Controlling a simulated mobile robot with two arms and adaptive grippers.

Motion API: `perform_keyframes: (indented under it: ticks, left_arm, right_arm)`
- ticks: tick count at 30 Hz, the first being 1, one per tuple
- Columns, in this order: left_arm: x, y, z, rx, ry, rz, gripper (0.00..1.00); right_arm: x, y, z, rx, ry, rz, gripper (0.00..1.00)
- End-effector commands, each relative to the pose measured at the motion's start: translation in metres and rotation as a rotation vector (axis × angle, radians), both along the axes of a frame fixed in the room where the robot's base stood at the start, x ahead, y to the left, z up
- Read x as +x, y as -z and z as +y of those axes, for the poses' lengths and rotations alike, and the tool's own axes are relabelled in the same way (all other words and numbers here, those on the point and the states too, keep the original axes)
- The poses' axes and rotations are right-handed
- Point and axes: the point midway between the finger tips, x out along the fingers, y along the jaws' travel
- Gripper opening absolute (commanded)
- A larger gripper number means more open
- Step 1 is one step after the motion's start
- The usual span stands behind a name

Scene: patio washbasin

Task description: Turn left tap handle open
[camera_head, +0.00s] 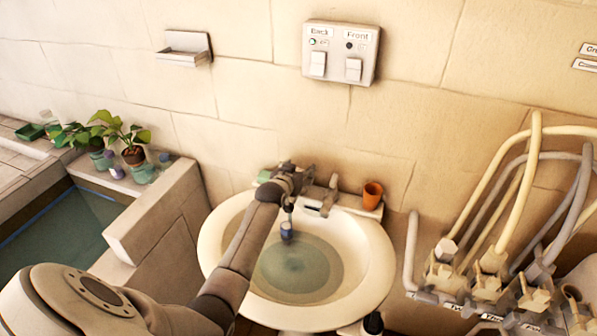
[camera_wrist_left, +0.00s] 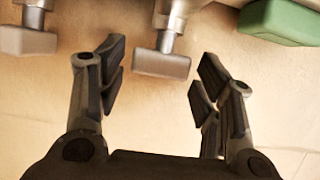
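The washbasin (camera_head: 378,262) stands against the wall with water in its bowl. My left gripper (camera_head: 294,182) is at the basin's back rim and hides much of the tap area in the head view. In the left wrist view it (camera_wrist_left: 162,75) is open. The left tap handle (camera_wrist_left: 162,63), a grey bar on a metal stem on the soap's side, lies between its spread fingers, with gaps visible on both sides. The other tap handle (camera_wrist_left: 28,41) is outside the fingers at the left; it also shows in the head view (camera_head: 333,187). My right gripper is not in view.
A green soap-like block (camera_wrist_left: 277,21) is beside the left handle. A terracotta cup (camera_head: 372,194) stands on the right rim. A small bluish object (camera_head: 287,231) shows below the gripper over the bowl. Hoses (camera_head: 531,180) fill the right, and potted plants (camera_head: 133,153) the left.

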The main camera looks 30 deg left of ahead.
Motion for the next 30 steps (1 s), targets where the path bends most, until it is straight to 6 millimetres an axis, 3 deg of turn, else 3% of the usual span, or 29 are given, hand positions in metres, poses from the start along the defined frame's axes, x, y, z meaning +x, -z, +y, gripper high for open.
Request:
perform_keyframes:
  ticks: [14,30]
  left_arm:
    - [-0.006,-0.001,-0.002,0.000,0.001,0.001,0.66]
    - [-0.077,-0.032,-0.020,0.002,0.001,0.000,0.66]
  right_arm:
    - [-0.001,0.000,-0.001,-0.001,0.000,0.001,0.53]
    - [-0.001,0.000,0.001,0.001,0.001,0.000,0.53]
